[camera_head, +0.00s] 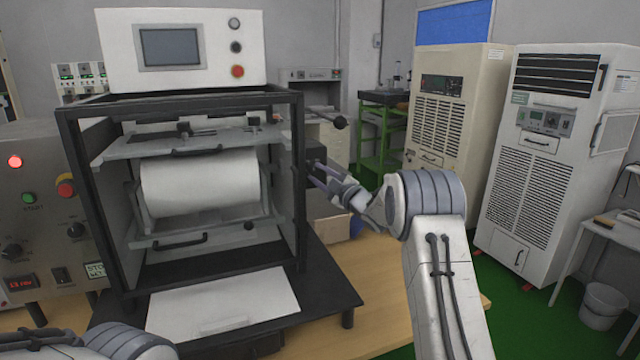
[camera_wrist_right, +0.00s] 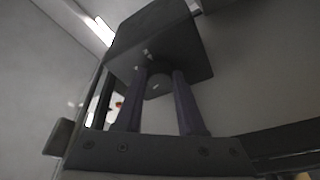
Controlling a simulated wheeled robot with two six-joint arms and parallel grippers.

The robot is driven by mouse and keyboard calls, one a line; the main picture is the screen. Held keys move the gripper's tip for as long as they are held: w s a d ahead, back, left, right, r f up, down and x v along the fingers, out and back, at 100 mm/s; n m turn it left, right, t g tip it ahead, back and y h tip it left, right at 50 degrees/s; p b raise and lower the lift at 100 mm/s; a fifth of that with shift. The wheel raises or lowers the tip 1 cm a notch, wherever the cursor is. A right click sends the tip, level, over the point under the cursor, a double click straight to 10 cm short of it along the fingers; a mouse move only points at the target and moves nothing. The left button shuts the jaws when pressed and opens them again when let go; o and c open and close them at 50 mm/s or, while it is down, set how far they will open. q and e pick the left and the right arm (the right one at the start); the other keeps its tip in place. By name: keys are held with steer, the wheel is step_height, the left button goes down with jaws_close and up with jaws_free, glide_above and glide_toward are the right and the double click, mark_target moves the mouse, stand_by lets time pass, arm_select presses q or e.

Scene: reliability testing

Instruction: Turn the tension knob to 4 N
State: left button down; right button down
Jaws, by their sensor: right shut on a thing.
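The test machine is a black open frame (camera_head: 70,165) holding a white roll (camera_head: 200,184). A dark box (camera_head: 315,153) sits on its right side; it also fills the upper middle of the right wrist view (camera_wrist_right: 165,40). My right gripper (camera_head: 318,178) reaches this box from the right. In the right wrist view its two fingers (camera_wrist_right: 158,90) are shut on a small dark round knob (camera_wrist_right: 157,86) on the box's face. The knob's scale and pointer cannot be read. Only part of my left arm shows at the bottom left; its gripper is out of view.
A lever with a black ball end (camera_head: 340,121) sticks out right of the frame, above my right gripper. A control panel with a screen (camera_head: 168,47) tops the machine. A grey control box (camera_head: 35,200) stands left.

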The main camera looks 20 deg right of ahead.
steer(key=m+b, duration=0.1)
steer(key=m, duration=0.1)
steer(key=m+t+h+b, duration=0.1)
steer(key=m, duration=0.1)
steer(key=f+m+b, duration=0.1)
steer(key=m+b, duration=0.1)
steer(key=shift+a+m+t+h, duration=0.1)
steer(key=shift+m+t+h, duration=0.2)
steer(key=shift+m+t, duration=0.1)
steer(key=shift+a+m+t+h+b, duration=0.1)
steer(key=shift+m+t+h+b, duration=0.15)
steer(key=shift+m+h+b, duration=0.85)
steer(key=shift+a+m+t+h+b, duration=0.1)
steer(key=shift+m+t+h+b, duration=0.2)
steer(key=shift+m, duration=1.5)
steer(key=c, duration=0.5)
jaws_free()
steer(key=shift+r, duration=0.15)
steer(key=shift+s, duration=0.1)
